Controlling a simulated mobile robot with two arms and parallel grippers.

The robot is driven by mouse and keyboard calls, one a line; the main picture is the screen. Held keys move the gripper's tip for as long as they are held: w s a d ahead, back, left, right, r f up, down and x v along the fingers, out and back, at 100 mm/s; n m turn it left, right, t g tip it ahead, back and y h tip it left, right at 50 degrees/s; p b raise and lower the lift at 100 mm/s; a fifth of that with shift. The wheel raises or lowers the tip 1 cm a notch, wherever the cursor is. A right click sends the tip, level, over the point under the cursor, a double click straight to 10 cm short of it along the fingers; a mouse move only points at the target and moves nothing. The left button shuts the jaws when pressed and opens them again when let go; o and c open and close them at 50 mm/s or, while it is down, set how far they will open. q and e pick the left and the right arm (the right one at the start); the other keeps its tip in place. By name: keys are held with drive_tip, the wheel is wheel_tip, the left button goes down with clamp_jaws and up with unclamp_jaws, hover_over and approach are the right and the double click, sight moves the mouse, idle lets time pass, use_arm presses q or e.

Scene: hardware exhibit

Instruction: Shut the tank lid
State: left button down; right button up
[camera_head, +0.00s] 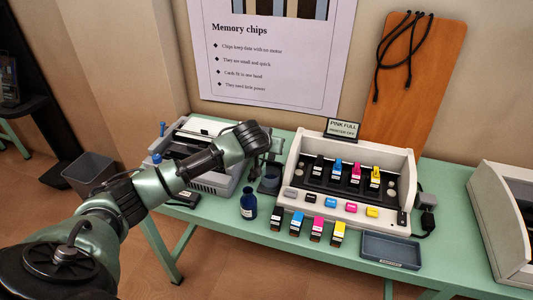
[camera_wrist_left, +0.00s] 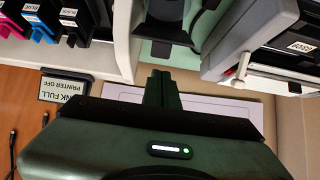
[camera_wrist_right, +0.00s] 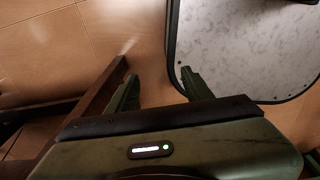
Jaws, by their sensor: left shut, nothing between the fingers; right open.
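The cream ink-tank unit (camera_head: 296,160) stands open on the green table, with black, blue, pink and yellow pieces upright inside. I cannot tell which part is the tank lid. A dark cup-like container (camera_head: 270,182) sits between this unit and the grey machine; a dark part also shows in the left wrist view (camera_wrist_left: 172,22). My left gripper (camera_head: 266,160) is above that container, its fingers shut and empty; they also show in the left wrist view (camera_wrist_left: 162,90). I cannot tell whether they touch anything. My right gripper (camera_wrist_right: 163,85) is open and empty over the floor, outside the head view.
A dark blue bottle (camera_head: 248,205) and several small coloured cartridges (camera_head: 318,228) stand along the front. A blue-grey tray (camera_head: 390,250) lies at front right. A grey machine (camera_head: 215,180) is left, a sign (camera_head: 342,130) behind. A dark leg-like bar (camera_wrist_right: 95,105) is beside my right gripper.

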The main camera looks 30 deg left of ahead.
sight(270, 158)
use_arm(q)
drive_tip(key=b, duration=0.1)
drive_tip(key=f+t, duration=0.1)
drive_tip(key=s+f+b, duration=0.1)
drive_tip(key=shift+d+f+t+b, duration=0.25)
drive_tip(key=shift+d+t+b, duration=0.05)
drive_tip(key=shift+t+b, duration=0.1)
drive_tip(key=t+b, duration=0.1)
drive_tip(key=b, duration=0.1)
drive_tip(key=s+f+t+y+b, duration=0.1)
drive_tip(key=b, duration=0.1)
drive_tip(key=shift+s+d+f, duration=0.1)
drive_tip(key=shift+s+d, duration=0.1)
drive_tip(key=shift+s, duration=0.1)
drive_tip(key=shift+s+t+b, duration=0.35)
drive_tip(key=shift+t, duration=0.15)
drive_tip(key=shift+s+d, duration=0.1)
drive_tip(key=shift+s, duration=0.15)
drive_tip(key=shift+s+d+f+b, duration=0.2)
drive_tip(key=shift+s+f+b, duration=0.15)
drive_tip(key=shift+s+f, duration=0.45)
use_arm(e)
wheel_tip(270, 158, down, 9)
drive_tip(key=w, duration=0.1)
drive_tip(key=shift+w+a, duration=0.2)
drive_tip(key=shift+w, duration=0.05)
use_arm(q)
drive_tip(key=shift+f, duration=0.1)
use_arm(e)
drive_tip(key=shift+w, duration=0.2)
